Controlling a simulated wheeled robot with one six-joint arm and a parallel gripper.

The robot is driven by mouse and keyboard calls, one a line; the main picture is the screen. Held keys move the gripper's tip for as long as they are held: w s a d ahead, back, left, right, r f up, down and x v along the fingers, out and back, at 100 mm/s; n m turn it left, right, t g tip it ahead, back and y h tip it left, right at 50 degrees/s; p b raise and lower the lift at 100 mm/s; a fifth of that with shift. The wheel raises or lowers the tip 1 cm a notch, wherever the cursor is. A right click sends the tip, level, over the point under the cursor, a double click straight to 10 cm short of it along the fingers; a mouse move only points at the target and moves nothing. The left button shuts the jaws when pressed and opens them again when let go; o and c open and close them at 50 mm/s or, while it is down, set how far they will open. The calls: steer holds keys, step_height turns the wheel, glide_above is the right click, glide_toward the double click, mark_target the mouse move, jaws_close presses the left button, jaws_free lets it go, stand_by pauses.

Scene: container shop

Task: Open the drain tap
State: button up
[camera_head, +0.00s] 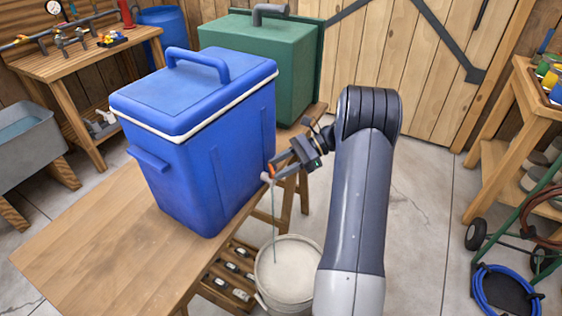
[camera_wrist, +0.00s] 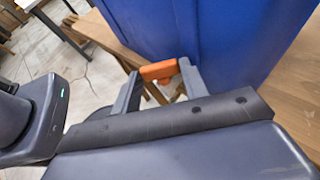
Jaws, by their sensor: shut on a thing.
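The blue cooler (camera_head: 200,135) stands on the wooden bench with its lid closed. Its drain tap (camera_head: 266,177) sticks out low on the right side, with a pale spout and an orange handle. A thin bluish stream (camera_head: 274,215) runs from the spout down into the white bucket (camera_head: 290,270) on the floor. My gripper (camera_head: 279,166) is at the tap. In the wrist view my gripper (camera_wrist: 160,78) is shut on the orange handle (camera_wrist: 158,70), one finger on each side. The spout is hidden in the wrist view.
The wooden bench (camera_head: 95,250) has bare room at the front left. A wooden rack with paint cans (camera_head: 550,77) and a trolley with a blue hose (camera_head: 490,290) stand at the right.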

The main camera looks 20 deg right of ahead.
stand_by(0.4)
steer(key=o, duration=1)
steer(key=shift+w, duration=0.1)
steer(key=s+d+r+m+t+h+b, duration=0.2)
steer(key=s+m+t+h+b, duration=0.1)
steer(key=s+m+t+b, duration=0.25)
steer(key=s+d+r+m+t+h+b, duration=0.3)
steer(key=s+m+t+b, duration=0.2)
steer(key=b, duration=0.1)
steer(key=a+f+n+g+h+b, duration=0.2)
steer(key=f+n, duration=0.5)
steer(key=f, duration=0.5)
steer(key=a+f+n+g+h+b, duration=0.1)
steer(key=a+f+n+g+b, duration=0.2)
steer(key=f, duration=0.9)
steer(key=a+f+n+g+h+b, duration=0.2)
steer(key=a+f+n+g, duration=0.4)
steer(key=f+n, duration=0.5)
steer(key=shift+a+f+n+g+h+b, duration=0.2)
steer(key=shift+f+n+g+h+b, duration=0.15)
steer(key=shift+f+b, duration=0.55)
